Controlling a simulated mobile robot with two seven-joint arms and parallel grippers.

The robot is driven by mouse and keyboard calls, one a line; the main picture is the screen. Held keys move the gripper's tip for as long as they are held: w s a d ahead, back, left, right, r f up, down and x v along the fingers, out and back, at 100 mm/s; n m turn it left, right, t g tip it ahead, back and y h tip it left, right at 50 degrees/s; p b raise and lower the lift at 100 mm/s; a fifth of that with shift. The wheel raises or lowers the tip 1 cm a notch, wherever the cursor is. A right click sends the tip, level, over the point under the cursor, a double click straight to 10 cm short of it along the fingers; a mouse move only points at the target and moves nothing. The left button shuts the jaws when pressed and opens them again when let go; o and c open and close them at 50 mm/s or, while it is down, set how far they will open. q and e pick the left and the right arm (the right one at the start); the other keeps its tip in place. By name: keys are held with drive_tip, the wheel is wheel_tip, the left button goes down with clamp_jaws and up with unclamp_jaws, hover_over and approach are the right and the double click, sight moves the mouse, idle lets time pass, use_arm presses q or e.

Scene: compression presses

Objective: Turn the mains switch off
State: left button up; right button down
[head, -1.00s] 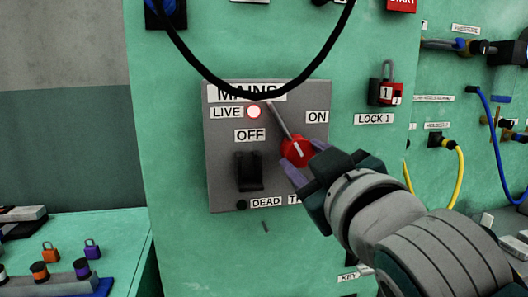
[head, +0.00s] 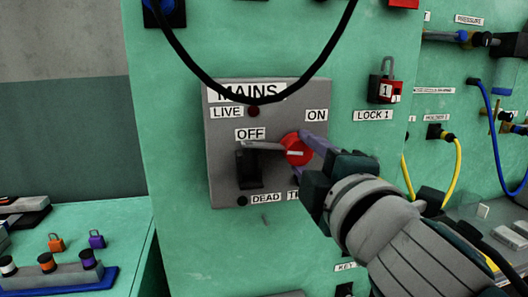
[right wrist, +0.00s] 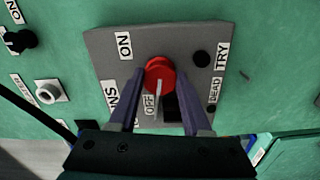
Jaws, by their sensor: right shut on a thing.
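The mains switch is a red round knob (head: 297,150) with a grey lever (head: 262,146) on a grey panel (head: 226,185). The lever points left, just under the OFF label (head: 250,134). The LIVE lamp (head: 253,112) is dark. My right gripper (head: 304,160) is shut on the red knob from the right, one finger on each side. In the right wrist view the red knob (right wrist: 159,74) shows between the two fingers, with its pointer towards OFF. My left gripper is not in view.
A black cable (head: 190,68) loops across the panel's top. A black block (head: 249,170) sticks out left of the knob. A bench (head: 125,232) with small padlocks stands at the left.

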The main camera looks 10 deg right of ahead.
drive_tip(key=shift+n, duration=0.9)
drive_tip(key=shift+c, duration=1.7)
unclamp_jaws()
drive_tip(key=s, duration=1)
drive_tip(key=shift+d+b, duration=0.15)
drive_tip(key=shift+b, duration=0.3)
